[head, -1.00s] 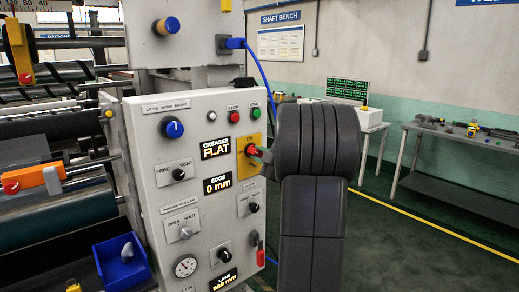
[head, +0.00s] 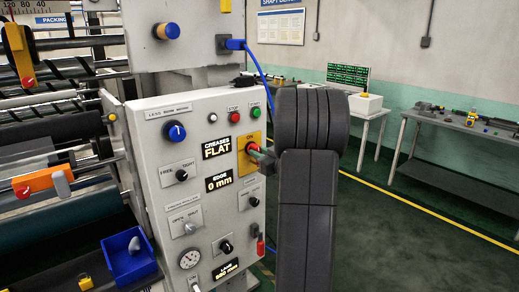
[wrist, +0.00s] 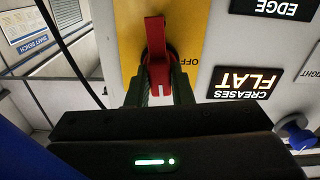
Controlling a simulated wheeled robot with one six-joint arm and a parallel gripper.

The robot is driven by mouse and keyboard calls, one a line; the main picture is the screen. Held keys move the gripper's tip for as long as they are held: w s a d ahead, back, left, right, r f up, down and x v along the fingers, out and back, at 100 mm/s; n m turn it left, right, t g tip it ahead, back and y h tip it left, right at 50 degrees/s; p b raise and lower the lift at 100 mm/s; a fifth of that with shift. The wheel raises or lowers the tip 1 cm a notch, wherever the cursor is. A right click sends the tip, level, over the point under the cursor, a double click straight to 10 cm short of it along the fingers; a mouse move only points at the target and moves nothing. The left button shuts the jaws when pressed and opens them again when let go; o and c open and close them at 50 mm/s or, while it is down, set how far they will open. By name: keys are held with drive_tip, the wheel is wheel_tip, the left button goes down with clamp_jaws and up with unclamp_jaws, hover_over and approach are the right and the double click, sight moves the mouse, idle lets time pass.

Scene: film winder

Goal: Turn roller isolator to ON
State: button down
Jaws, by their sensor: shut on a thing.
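The roller isolator is a yellow plate (head: 242,160) with a red handle (head: 252,148), at the right edge of the grey control panel. ON is printed at the plate's top in the head view. In the wrist view, which is upside down, the red handle (wrist: 158,50) lies along the picture's vertical, with OFF on the yellow plate (wrist: 190,25) to its right. My gripper (wrist: 158,92) is shut on the handle, one dark finger on each side. In the head view my gripper (head: 266,158) reaches the handle from the right; my arm hides the space behind.
The panel (head: 150,140) carries a blue knob (head: 176,131), several black switches, red and green buttons and displays reading FLAT and 0 mm. A blue bin (head: 128,258) and machine rollers stand left. A bench (head: 470,150) is at right, beyond open green floor.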

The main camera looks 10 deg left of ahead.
drive_tip(key=shift+m+p, duration=0.3)
drive_tip(key=shift+m, duration=0.3)
drive_tip(key=shift+f, duration=0.1)
drive_tip(key=c, duration=1.3)
unclamp_jaws()
drive_tip(key=b+v, duration=0.3)
drive_tip(key=v, duration=1.1)
drive_tip(key=shift+a, duration=0.1)
